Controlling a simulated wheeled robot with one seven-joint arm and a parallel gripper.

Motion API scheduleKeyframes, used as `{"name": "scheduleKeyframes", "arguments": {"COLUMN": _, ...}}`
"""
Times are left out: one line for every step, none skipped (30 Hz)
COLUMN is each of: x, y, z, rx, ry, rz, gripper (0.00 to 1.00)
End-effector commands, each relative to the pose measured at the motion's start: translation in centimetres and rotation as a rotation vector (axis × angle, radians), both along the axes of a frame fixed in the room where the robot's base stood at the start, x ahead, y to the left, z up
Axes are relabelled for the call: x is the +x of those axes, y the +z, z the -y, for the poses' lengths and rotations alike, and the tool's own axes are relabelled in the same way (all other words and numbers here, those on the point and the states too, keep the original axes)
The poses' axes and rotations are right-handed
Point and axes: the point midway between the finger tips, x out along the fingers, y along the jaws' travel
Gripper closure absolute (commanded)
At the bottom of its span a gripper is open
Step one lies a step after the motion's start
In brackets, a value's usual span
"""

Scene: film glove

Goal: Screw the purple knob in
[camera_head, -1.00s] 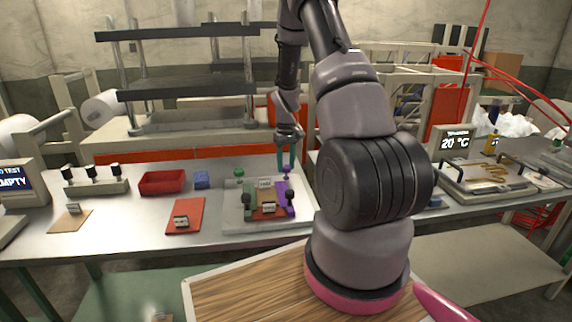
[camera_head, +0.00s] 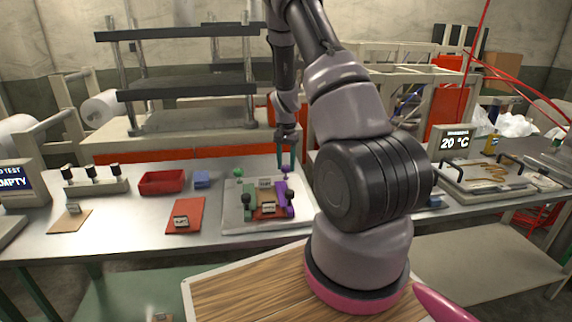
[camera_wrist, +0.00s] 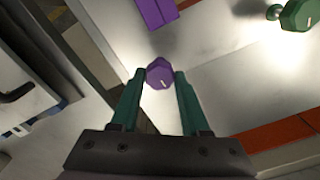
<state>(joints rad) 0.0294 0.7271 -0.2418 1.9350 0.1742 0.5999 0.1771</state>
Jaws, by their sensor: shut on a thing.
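The purple knob (camera_wrist: 159,74) is between the two green fingertips of my gripper (camera_wrist: 160,80) in the wrist view. It has a faceted top with a short white mark. In the head view my gripper (camera_head: 285,160) points down over the back right of the pale fixture plate (camera_head: 235,217), with the purple knob (camera_head: 286,169) at its tips. A purple block (camera_head: 281,195) stands just in front of the knob on the plate. The green knob (camera_wrist: 299,15) is at the upper right in the wrist view. The knob's lower part and thread are hidden.
A red mat (camera_head: 186,213), a red bin (camera_head: 162,181) and a blue block (camera_head: 202,179) lie left of the plate. A black press frame (camera_head: 185,95) stands behind. A heated plate with a 20 °C display (camera_head: 455,142) is at right.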

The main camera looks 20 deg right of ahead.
Motion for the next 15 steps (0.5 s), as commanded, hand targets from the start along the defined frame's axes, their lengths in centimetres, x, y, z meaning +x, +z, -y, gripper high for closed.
{"name": "scheduleKeyframes", "arguments": {"x": 0.05, "y": 0.07, "z": 0.01, "rx": -0.001, "ry": -0.024, "rz": 0.001, "gripper": 1.00}}
{"name": "scheduleKeyframes", "arguments": {"x": 0.05, "y": 0.07, "z": 0.00, "rx": -0.001, "ry": -0.039, "rz": 0.001, "gripper": 1.00}}
{"name": "scheduleKeyframes", "arguments": {"x": 0.05, "y": 0.07, "z": -0.02, "rx": -0.001, "ry": -0.055, "rz": 0.001, "gripper": 1.00}}
{"name": "scheduleKeyframes", "arguments": {"x": 0.05, "y": 0.07, "z": -0.02, "rx": 0.000, "ry": -0.068, "rz": 0.001, "gripper": 1.00}}
{"name": "scheduleKeyframes", "arguments": {"x": 0.05, "y": 0.07, "z": -0.02, "rx": 0.000, "ry": -0.079, "rz": 0.001, "gripper": 1.00}}
{"name": "scheduleKeyframes", "arguments": {"x": 0.06, "y": 0.08, "z": -0.01, "rx": 0.000, "ry": -0.092, "rz": 0.001, "gripper": 1.00}}
{"name": "scheduleKeyframes", "arguments": {"x": 0.05, "y": 0.08, "z": 0.00, "rx": 0.000, "ry": -0.102, "rz": 0.001, "gripper": 1.00}}
{"name": "scheduleKeyframes", "arguments": {"x": 0.05, "y": 0.08, "z": 0.01, "rx": 0.000, "ry": -0.110, "rz": 0.001, "gripper": 1.00}}
{"name": "scheduleKeyframes", "arguments": {"x": 0.05, "y": 0.09, "z": 0.02, "rx": 0.000, "ry": -0.119, "rz": 0.001, "gripper": 1.00}}
{"name": "scheduleKeyframes", "arguments": {"x": 0.06, "y": 0.09, "z": 0.03, "rx": 0.000, "ry": -0.124, "rz": 0.001, "gripper": 1.00}}
{"name": "scheduleKeyframes", "arguments": {"x": 0.05, "y": 0.09, "z": 0.04, "rx": 0.000, "ry": -0.128, "rz": 0.001, "gripper": 1.00}}
{"name": "scheduleKeyframes", "arguments": {"x": 0.05, "y": 0.09, "z": 0.04, "rx": 0.000, "ry": -0.132, "rz": 0.001, "gripper": 1.00}}
{"name": "scheduleKeyframes", "arguments": {"x": 0.05, "y": 0.09, "z": 0.04, "rx": 0.000, "ry": -0.135, "rz": 0.001, "gripper": 1.00}}
{"name": "scheduleKeyframes", "arguments": {"x": 0.05, "y": 0.09, "z": 0.04, "rx": 0.000, "ry": -0.138, "rz": 0.001, "gripper": 1.00}}
{"name": "scheduleKeyframes", "arguments": {"x": 0.05, "y": 0.09, "z": 0.04, "rx": 0.000, "ry": -0.140, "rz": 0.001, "gripper": 1.00}}
